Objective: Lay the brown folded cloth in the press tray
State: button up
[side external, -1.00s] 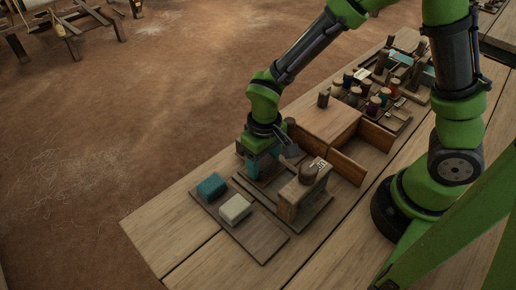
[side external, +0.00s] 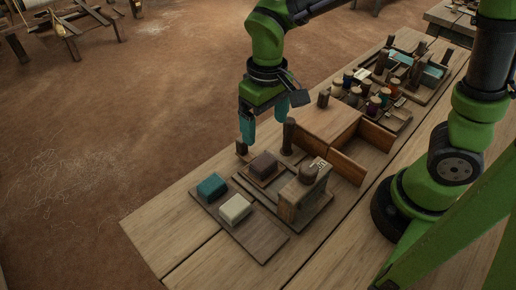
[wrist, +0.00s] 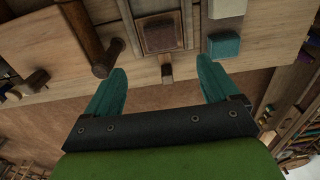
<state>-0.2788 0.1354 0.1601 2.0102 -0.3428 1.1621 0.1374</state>
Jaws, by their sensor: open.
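The brown folded cloth (side external: 263,165) lies in the press tray (side external: 243,181), a low wooden frame beside an upright wooden block. In the wrist view the cloth (wrist: 158,36) sits inside the tray's rim (wrist: 184,38), roughly square to it. My gripper (side external: 264,130) is open and empty. Its teal fingers are raised above and apart from the cloth, towards the table's far edge. In the wrist view my gripper (wrist: 164,73) has its two fingers spread wide, with nothing between them touching.
A teal cloth (side external: 211,186) and a cream cloth (side external: 235,208) lie on a dark board (side external: 263,247) left of the tray. Dark posts (side external: 289,136) stand close to my gripper. A wooden box (side external: 325,122) and a rack of spools (side external: 385,96) are further right.

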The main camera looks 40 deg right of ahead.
jog(key=s+d+r+m+t+y, duration=0.2)
jog(key=s+d+r+m+t, duration=0.2)
jog(key=s+d+r+t, duration=0.3)
jog(key=s+d+r, duration=0.1)
jog(key=d+r, duration=0.2)
jog(key=d, duration=0.1)
